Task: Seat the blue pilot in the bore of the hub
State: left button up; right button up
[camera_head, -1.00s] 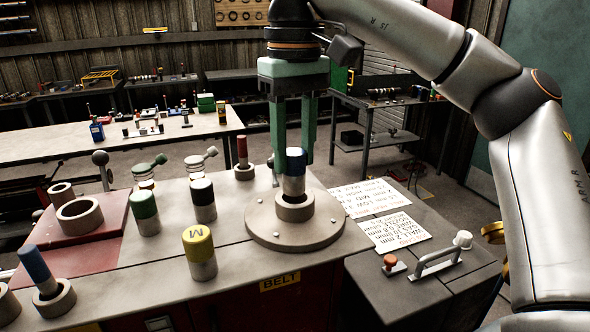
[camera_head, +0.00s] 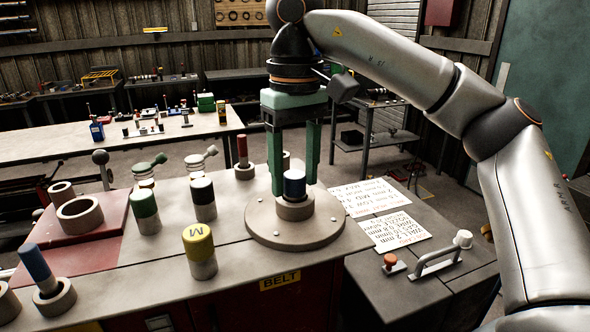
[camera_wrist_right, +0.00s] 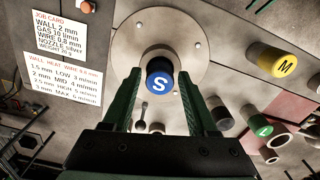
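The blue pilot (camera_head: 294,184), a short metal cylinder with a blue cap, stands upright in the bore of the hub (camera_head: 295,209), with its cap just above the rim. In the right wrist view the cap (camera_wrist_right: 160,82) shows a white "S". The hub rises from a round flange (camera_head: 262,228). My right gripper (camera_head: 294,190) points down over the hub, one finger on each side of the pilot. It is open, and the wrist view shows gaps between fingers and cap. How deep the pilot sits is hidden. My left gripper is not in view.
A yellow-capped "M" cylinder (camera_head: 199,250), a green-capped one (camera_head: 145,212) and a black-capped one (camera_head: 203,199) stand left of the flange. Another blue-topped peg (camera_head: 37,266) leans in a ring at front left. Paper cards (camera_head: 392,231) lie to the right.

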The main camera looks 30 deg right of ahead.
aim_at(295, 175)
jog(key=shift+o, duration=0.7)
jog(key=shift+r, duration=0.1)
notch_tip(295, 175, up, 12)
dwell(0.3)
jog(key=shift+r, duration=0.1)
dwell(0.5)
